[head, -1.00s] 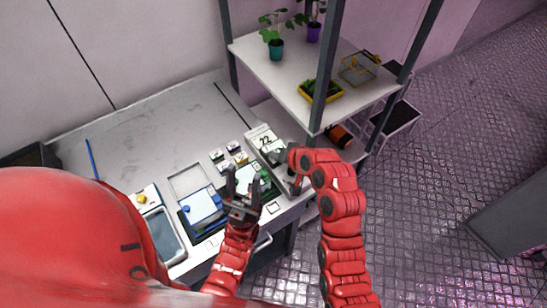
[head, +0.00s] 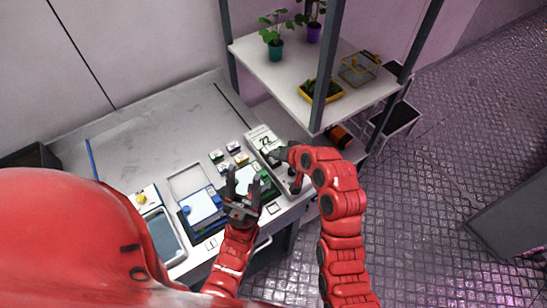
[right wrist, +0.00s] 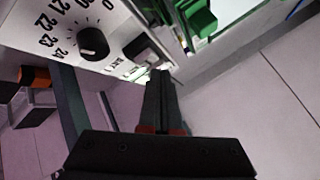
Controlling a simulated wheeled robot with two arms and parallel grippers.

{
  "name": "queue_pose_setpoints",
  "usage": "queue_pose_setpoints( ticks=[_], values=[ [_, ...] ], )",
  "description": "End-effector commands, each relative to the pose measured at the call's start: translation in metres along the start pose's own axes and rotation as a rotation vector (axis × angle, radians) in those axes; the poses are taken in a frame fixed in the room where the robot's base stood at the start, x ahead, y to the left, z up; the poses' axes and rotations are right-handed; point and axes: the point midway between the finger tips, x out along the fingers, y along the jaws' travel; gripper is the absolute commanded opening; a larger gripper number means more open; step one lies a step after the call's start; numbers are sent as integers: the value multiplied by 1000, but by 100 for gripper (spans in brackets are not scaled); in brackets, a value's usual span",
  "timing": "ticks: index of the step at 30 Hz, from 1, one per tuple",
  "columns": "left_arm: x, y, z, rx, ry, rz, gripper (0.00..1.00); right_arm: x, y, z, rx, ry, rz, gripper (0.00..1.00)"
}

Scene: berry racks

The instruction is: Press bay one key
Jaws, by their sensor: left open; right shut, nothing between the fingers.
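A white control panel (head: 256,133) with a "22" marking stands at the right end of the bench. In the right wrist view the panel (right wrist: 112,20) shows a black dial knob (right wrist: 93,42), numbers around it, a grey key-like block (right wrist: 146,50) and small labels too blurred to read surely. My right gripper (right wrist: 160,74) is shut and empty, its tips close to the panel beside that block; I cannot tell if they touch. In the head view it (head: 273,156) is over the panel. My left gripper (head: 242,178) is open and empty, above the bench front, left of the panel.
Several small boxes (head: 233,147) and trays (head: 187,182) lie left of the panel. A blue-grey tray (head: 163,236) is at the front left. A shelf post (head: 323,85) and shelf (head: 290,75) with plants rise behind. The bench's back left is clear.

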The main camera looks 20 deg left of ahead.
Motion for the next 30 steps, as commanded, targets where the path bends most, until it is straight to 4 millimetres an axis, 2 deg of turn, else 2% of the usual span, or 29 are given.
queue_pose_setpoints(
  ticks=[8, 21, 30],
  values=[
    [4, 0, -1, 0, 0, 0, 50, -8, -6, -6, -1, 0, 1, 0],
    [14, -1, -2, 0, 0, 0, 50, -40, -29, -30, 0, 2, 0, 0],
    [14, -1, -2, 0, 0, 0, 50, -42, -30, -30, 0, 0, 0, 0]
  ],
)
